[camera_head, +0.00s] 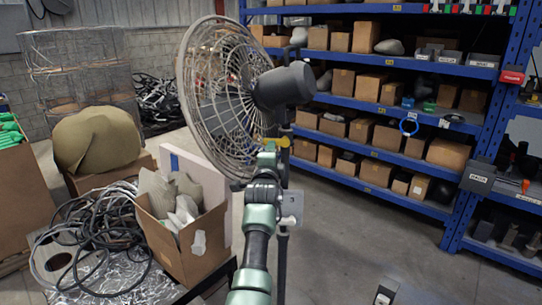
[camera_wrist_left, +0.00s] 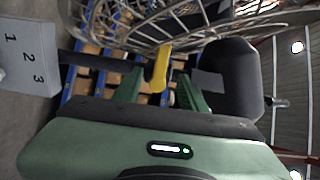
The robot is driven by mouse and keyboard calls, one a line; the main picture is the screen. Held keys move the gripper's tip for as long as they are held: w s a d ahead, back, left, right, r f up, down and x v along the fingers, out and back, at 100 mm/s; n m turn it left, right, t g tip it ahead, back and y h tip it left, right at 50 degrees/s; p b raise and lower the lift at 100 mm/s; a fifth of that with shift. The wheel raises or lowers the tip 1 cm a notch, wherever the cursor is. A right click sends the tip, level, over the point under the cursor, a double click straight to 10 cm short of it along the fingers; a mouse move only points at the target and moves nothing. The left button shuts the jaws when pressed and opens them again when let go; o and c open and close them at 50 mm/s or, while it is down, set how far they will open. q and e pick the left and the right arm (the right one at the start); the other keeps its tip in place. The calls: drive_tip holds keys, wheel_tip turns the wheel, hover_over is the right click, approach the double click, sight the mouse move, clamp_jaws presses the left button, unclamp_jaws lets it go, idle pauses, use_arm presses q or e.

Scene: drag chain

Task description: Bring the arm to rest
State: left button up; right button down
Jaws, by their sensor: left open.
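A caged fan (camera_head: 225,95) with a dark motor housing (camera_head: 285,86) stands on a pole in front of me. My left arm reaches up to it, and my left gripper (camera_head: 270,148) is just below the housing, close to the cage. In the left wrist view the gripper (camera_wrist_left: 162,92) is open, with its green fingers apart. A yellow piece (camera_wrist_left: 158,68) shows between or just beyond the fingers; I cannot tell whether it touches them. A grey box marked 1, 2, 3 (camera_wrist_left: 28,58) is at the left of that view. My right gripper is not in view.
A cardboard box (camera_head: 190,245) of crumpled material and a heap of black cable (camera_head: 95,240) lie to the left. A blue shelf rack (camera_head: 470,185) with several cartons stands behind, to the right.

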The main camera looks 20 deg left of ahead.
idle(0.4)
